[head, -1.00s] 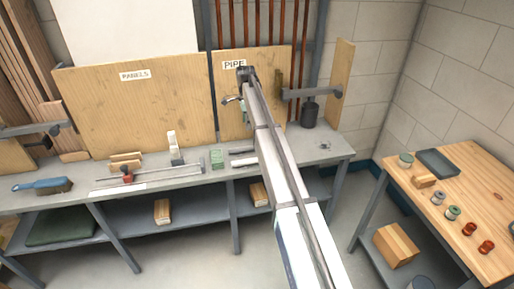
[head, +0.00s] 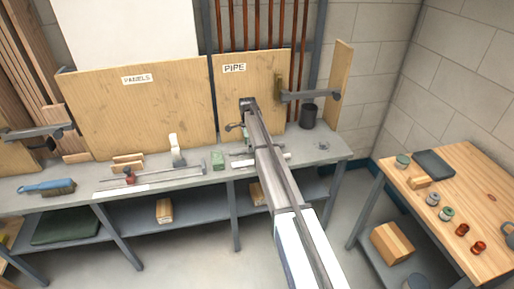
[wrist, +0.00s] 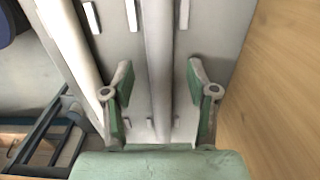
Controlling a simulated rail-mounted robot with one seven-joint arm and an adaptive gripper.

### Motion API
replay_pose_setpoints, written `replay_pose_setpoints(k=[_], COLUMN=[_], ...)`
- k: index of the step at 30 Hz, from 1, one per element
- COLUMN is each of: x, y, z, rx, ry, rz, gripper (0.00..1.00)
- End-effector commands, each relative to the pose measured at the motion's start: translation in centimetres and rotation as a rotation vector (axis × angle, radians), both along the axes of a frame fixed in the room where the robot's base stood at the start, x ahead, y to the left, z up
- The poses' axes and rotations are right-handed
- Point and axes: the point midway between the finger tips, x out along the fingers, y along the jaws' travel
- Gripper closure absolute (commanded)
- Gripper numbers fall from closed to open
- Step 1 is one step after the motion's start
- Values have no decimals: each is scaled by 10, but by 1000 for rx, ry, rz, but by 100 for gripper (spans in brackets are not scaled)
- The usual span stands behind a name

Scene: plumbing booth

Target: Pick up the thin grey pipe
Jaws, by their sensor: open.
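The thin grey pipe (wrist: 158,55) runs lengthwise through the middle of the wrist view, lying on the grey bench top. My gripper (wrist: 159,64) is open, with one green-padded finger on each side of this pipe and a visible gap to each. I cannot tell how far the fingertips are above the bench. A wider pale pipe (wrist: 72,42) lies to the left, outside the left finger. In the head view my gripper (head: 238,128) hangs low over the bench in front of the PIPE board, and my arm partly hides the pipes there.
Small white pegs (wrist: 131,15) stand beside the pipes. The wooden PIPE board (head: 232,90) rises behind the bench. A wooden side table (head: 470,190) holds several small items.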

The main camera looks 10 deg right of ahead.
Motion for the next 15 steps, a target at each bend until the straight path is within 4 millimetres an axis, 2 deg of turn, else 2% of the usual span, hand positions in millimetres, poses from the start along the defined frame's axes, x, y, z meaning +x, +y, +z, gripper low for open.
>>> replay_pose_setpoints(k=[4,11,13,15], x=[0,0,0,0], y=[0,0,0,0], z=[-16,-19,-19,-19], rx=[0,0,0,0], ry=[1,-1,-1,-1], rz=[0,0,0,0], gripper=[42,42,60,84])
